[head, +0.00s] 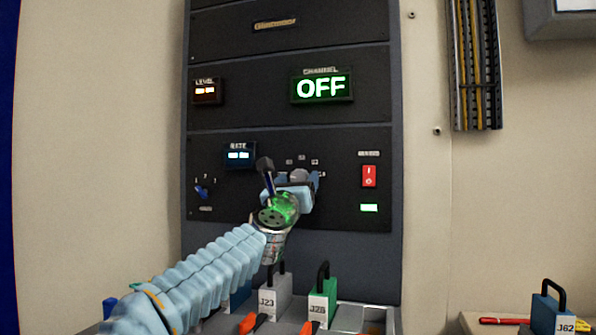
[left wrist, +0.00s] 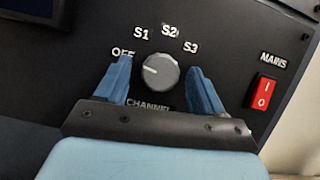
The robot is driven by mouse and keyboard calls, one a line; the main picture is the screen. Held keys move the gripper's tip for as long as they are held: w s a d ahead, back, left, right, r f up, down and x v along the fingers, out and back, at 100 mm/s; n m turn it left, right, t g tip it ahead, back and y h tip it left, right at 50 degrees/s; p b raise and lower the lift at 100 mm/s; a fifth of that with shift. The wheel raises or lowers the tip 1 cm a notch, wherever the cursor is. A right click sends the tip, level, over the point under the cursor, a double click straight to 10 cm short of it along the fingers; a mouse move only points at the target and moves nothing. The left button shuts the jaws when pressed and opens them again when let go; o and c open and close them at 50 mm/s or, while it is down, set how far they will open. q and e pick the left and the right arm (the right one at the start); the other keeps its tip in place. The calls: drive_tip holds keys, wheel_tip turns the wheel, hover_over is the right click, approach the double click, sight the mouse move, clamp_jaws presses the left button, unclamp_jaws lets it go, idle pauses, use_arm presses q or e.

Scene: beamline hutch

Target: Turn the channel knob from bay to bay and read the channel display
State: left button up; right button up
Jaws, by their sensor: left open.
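The grey round channel knob (left wrist: 160,72) sits on the dark panel between the labels OFF, S1, S2 and S3. Its white pointer line points left, toward OFF. The knob shows partly in the head view (head: 299,175), behind my gripper. My left gripper (head: 292,186) is at the panel. In the left wrist view its two blue fingers (left wrist: 159,78) stand apart on either side of the knob, with a gap visible on both sides. The channel display (head: 321,88) reads OFF in green. My right gripper is in neither view.
A red mains switch (head: 369,176) is right of the knob, with a lit green lamp (head: 369,208) below. A small blue knob (head: 202,192) and the rate display (head: 239,155) are to the left. Padlock-like blocks J23 (head: 272,303) and J28 (head: 322,302) stand below the panel.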

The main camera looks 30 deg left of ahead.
use_arm(q)
drive_tip(key=shift+w+a+r, duration=0.1)
drive_tip(key=shift+w, duration=0.25)
drive_tip(key=c, duration=1.1)
drive_tip(key=shift+o, duration=0.2)
drive_tip(key=shift+m, duration=0.3)
